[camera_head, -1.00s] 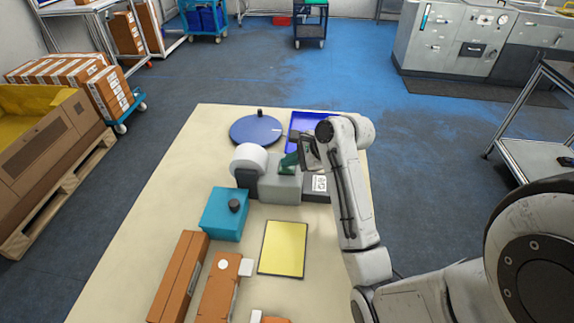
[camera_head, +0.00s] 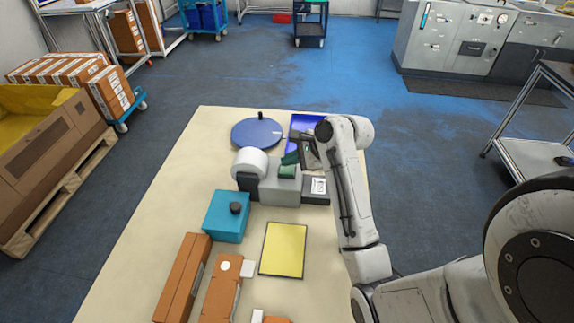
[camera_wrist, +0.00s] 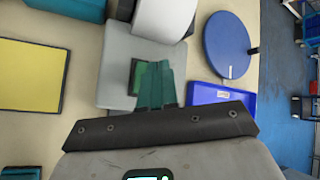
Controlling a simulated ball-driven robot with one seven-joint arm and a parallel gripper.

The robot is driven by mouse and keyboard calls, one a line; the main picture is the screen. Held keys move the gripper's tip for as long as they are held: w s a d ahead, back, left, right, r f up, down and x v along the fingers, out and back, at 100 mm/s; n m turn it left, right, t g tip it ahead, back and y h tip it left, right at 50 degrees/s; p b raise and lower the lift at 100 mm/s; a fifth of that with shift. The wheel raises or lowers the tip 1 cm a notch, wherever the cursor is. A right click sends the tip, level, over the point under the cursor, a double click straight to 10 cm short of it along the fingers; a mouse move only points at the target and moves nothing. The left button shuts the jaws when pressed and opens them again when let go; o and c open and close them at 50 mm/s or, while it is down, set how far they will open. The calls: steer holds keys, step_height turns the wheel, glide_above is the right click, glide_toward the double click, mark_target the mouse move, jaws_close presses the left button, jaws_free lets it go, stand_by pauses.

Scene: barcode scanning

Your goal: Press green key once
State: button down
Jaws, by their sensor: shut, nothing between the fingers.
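The green key (camera_head: 287,172) is on top of a grey box-shaped device (camera_head: 280,192) on the table. In the wrist view, the green key (camera_wrist: 134,76) shows beside and partly behind my fingers, on the grey device (camera_wrist: 112,55). My gripper (camera_head: 290,158) is shut and empty, with dark green fingertips. In the head view the fingertips are just beyond the key, seemingly a little above it. In the wrist view my gripper (camera_wrist: 156,68) overlaps the key's right edge. I cannot tell whether they touch.
A white roll (camera_head: 251,161) sits left of the device, and a label sheet (camera_head: 318,186) right of it. Behind are a blue round plate (camera_head: 257,133) and a blue tray (camera_head: 299,122). A teal box (camera_head: 225,217), a yellow pad (camera_head: 283,248) and orange boxes (camera_head: 182,278) are nearer.

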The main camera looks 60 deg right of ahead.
mark_target(290, 170)
steer(key=shift+r, duration=0.2)
step_height(290, 170, up, 3)
steer(key=p, duration=0.3)
steer(key=shift+r+b, duration=0.3)
steer(key=shift+r, duration=0.6)
steer(key=shift+s+f, duration=0.1)
